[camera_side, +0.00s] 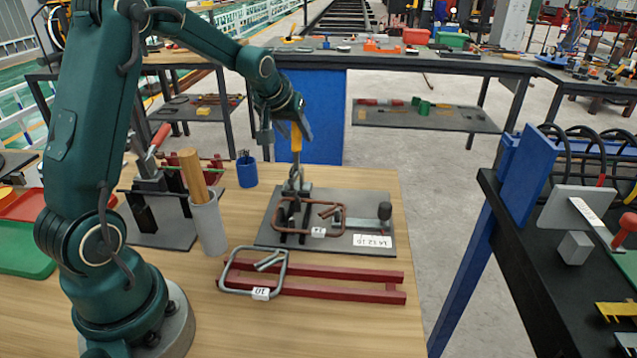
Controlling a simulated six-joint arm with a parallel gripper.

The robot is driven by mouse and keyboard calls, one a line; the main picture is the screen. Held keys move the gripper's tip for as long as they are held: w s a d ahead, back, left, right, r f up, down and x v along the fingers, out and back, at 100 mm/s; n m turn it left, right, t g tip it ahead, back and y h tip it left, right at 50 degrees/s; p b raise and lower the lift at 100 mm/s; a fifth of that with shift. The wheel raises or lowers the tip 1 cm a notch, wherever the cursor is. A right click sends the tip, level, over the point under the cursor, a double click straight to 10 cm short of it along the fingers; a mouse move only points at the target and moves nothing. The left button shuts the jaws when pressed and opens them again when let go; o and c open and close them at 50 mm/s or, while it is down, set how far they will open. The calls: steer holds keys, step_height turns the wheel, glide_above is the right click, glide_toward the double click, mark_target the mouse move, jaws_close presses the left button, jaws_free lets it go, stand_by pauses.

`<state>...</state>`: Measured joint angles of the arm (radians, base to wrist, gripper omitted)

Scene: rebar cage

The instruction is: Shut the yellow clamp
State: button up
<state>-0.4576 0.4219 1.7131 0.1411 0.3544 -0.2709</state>
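The yellow clamp is a toggle clamp on a dark base plate (365,208). Its yellow handle (296,138) points upright, above a grey metal linkage (294,182). My gripper (283,135) is at the upper part of the yellow handle, with finger parts showing on both sides of it. I cannot tell from this view whether the fingers touch the handle or are closed on it. A brown bent rebar stirrup (340,222) with a white tag lies on the fixture under the clamp. A dark round-topped post (384,212) stands at the plate's right.
Dark red rails (350,292) lie in front, with a grey stirrup (222,275) on their left end. A grey cup (208,225) with a wooden rod, a blue cup (247,170) and a red-handled clamp (158,138) stand left of the plate.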

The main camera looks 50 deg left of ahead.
stand_by(0.3)
steer(key=v, duration=0.4)
steer(key=shift+r, duration=0.2)
steer(key=shift+s+d+r, duration=0.15)
steer(key=shift+s+r, duration=0.1)
